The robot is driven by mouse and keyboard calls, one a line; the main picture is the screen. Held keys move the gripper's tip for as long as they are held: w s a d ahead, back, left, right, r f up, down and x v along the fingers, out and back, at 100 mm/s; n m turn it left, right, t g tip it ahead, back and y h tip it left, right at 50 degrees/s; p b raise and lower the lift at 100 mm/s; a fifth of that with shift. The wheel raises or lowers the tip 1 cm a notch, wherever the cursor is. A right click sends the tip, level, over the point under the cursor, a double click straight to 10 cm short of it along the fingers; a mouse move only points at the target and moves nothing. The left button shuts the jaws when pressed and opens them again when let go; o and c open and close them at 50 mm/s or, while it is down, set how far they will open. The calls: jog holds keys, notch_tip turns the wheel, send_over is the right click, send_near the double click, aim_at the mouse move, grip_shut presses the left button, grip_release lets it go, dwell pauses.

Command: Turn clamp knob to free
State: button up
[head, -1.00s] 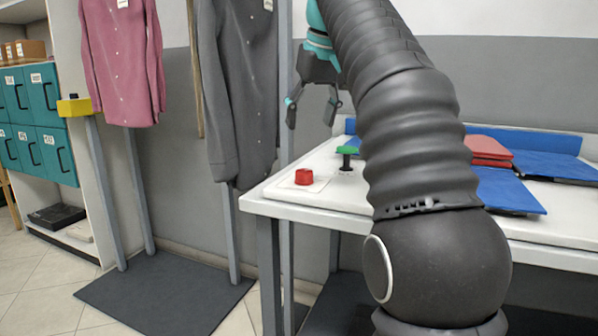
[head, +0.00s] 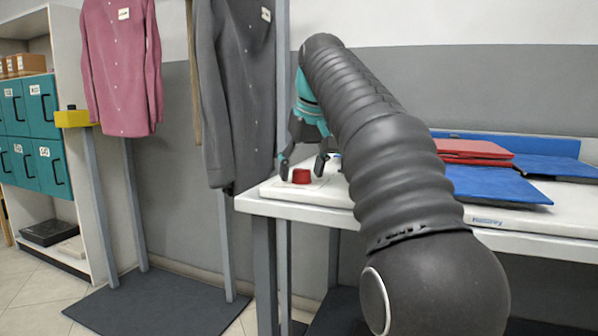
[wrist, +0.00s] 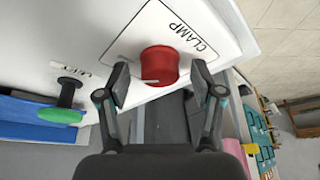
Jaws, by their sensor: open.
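The red clamp knob (wrist: 159,66) stands on a white plate lettered "CLAMP" (wrist: 197,38) in the wrist view. A pale pointer line shows on the knob's near side. In the head view the knob (head: 301,176) is near the left corner of the white table. My gripper (wrist: 161,84) is open, with one finger on each side of the knob and a visible gap to each fingertip. In the head view my gripper (head: 303,166) is low over the table's left end, its fingers either side of the knob. Whether a finger touches the knob cannot be told.
A green-topped black handle (wrist: 64,114) stands left of the knob in the wrist view. Blue (head: 500,186) and red (head: 474,150) folded pieces lie on the table (head: 330,195). A grey shirt (head: 236,90) hangs just left of my gripper.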

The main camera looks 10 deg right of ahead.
jog(key=shift+c, duration=0.3)
jog(key=c, duration=1.1)
jog(key=shift+a, duration=0.15)
